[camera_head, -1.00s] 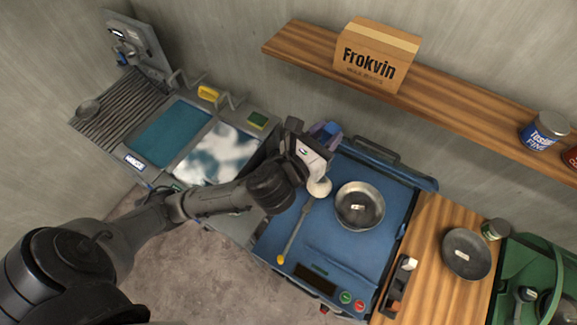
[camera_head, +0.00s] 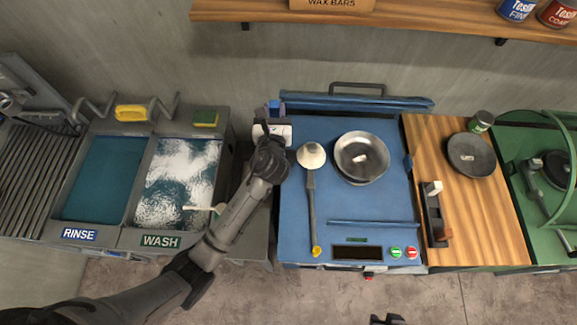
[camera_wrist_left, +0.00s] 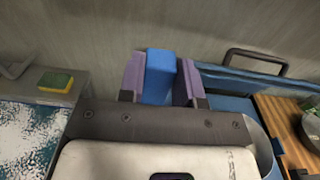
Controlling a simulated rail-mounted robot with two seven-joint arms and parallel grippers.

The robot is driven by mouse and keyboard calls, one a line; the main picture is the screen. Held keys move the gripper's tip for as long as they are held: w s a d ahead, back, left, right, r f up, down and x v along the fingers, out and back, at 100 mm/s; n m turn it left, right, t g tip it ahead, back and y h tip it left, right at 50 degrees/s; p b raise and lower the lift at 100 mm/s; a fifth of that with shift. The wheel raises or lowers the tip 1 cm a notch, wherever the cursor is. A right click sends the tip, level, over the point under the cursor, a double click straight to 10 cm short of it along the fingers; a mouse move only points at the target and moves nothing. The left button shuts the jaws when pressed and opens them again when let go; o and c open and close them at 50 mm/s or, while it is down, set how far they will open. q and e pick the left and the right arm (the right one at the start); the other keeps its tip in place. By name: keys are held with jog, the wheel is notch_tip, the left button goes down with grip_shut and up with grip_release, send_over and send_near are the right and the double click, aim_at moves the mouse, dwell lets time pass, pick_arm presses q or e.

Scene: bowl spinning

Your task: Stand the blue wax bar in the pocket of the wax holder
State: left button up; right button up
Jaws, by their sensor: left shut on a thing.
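The blue wax bar (camera_wrist_left: 159,76) stands upright between the two purple finger pads of my left gripper (camera_wrist_left: 161,80) in the left wrist view. In the head view my left gripper (camera_head: 274,112) is shut on the bar near the back left corner of the blue bench, and only a bit of blue shows. A narrow dark rack (camera_head: 433,218) on the wooden board, with a white block and a brown block in it, looks like the wax holder. My left gripper is well to its left. A small dark part at the bottom edge may be my right gripper (camera_head: 388,320).
A metal bowl (camera_head: 361,157) and a long tool with a white head (camera_head: 311,156) lie on the blue bench (camera_head: 365,240). A dark bowl (camera_head: 471,155) and a small jar (camera_head: 481,121) are on the board (camera_head: 470,215). The wash sink (camera_head: 178,185) lies left.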

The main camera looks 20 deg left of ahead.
pick_arm(q)
jog(key=shift+w+d+f+b, duration=0.25)
jog(key=shift+d+f+b, duration=0.75)
jog(key=shift+f, duration=2.65)
jog(key=shift+w+d+f+b, duration=0.2)
jog(key=shift+f+b, duration=1.5)
jog(key=shift+f, duration=1.9)
jog(key=shift+w+d+f+b, duration=0.4)
jog(key=shift+f+b, duration=0.95)
jog(key=shift+f, duration=2.3)
jog(key=shift+s+d, duration=0.15)
pick_arm(e)
notch_tip(320, 180, down, 10)
jog(key=shift+r, duration=0.25)
pick_arm(q)
jog(key=shift+f, duration=0.15)
pick_arm(e)
jog(key=shift+f, duration=0.1)
pick_arm(q)
jog(key=shift+f, duration=0.15)
jog(key=o, duration=1)
jog(key=shift+c, duration=0.2)
pick_arm(e)
jog(key=shift+a, duration=0.1)
